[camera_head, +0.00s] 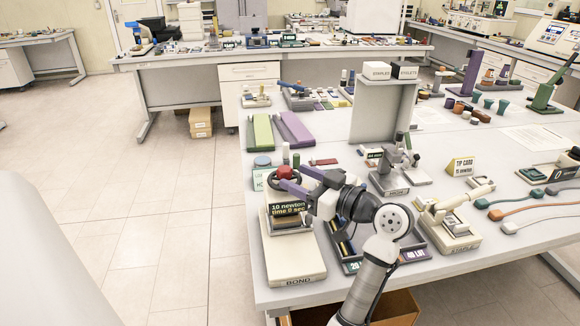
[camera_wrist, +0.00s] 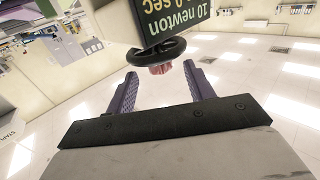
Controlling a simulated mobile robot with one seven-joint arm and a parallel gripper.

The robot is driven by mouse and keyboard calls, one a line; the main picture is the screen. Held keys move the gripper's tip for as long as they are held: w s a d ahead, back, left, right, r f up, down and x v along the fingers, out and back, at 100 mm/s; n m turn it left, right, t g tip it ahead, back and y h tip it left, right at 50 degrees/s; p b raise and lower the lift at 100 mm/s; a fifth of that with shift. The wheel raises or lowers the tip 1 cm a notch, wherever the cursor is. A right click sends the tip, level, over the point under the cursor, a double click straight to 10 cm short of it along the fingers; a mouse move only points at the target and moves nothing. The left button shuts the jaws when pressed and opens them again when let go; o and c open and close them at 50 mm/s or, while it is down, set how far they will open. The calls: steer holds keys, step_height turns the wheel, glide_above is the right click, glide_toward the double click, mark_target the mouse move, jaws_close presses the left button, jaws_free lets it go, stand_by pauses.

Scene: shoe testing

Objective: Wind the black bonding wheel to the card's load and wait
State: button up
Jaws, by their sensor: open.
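The bonding stand (camera_head: 295,262), marked BOND, sits at the table's front left corner. Its display (camera_head: 289,209) reads 10 newton, time 0 sec; it also shows upside down in the wrist view (camera_wrist: 172,18). The black wheel (camera_wrist: 172,49) is at the display's edge, with a reddish part behind it. My gripper (camera_head: 284,181) is open at the wheel, its purple fingers to either side in the wrist view (camera_wrist: 160,72). I cannot tell whether they touch it. A yellow card (camera_head: 461,166) stands right of the stand; its small print is unreadable.
A pale green card (camera_head: 261,179) lies behind the stand, partly hidden. A fixture marked STAPLE (camera_head: 449,234) and a grey BOND-like stand (camera_head: 390,180) are to the right. Green and purple troughs (camera_head: 262,133) lie behind. The floor left of the table is clear.

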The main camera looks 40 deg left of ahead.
mark_target(291, 175)
steer(key=shift+a+p, duration=0.35)
steer(key=shift+a, duration=1.25)
steer(key=c, duration=1)
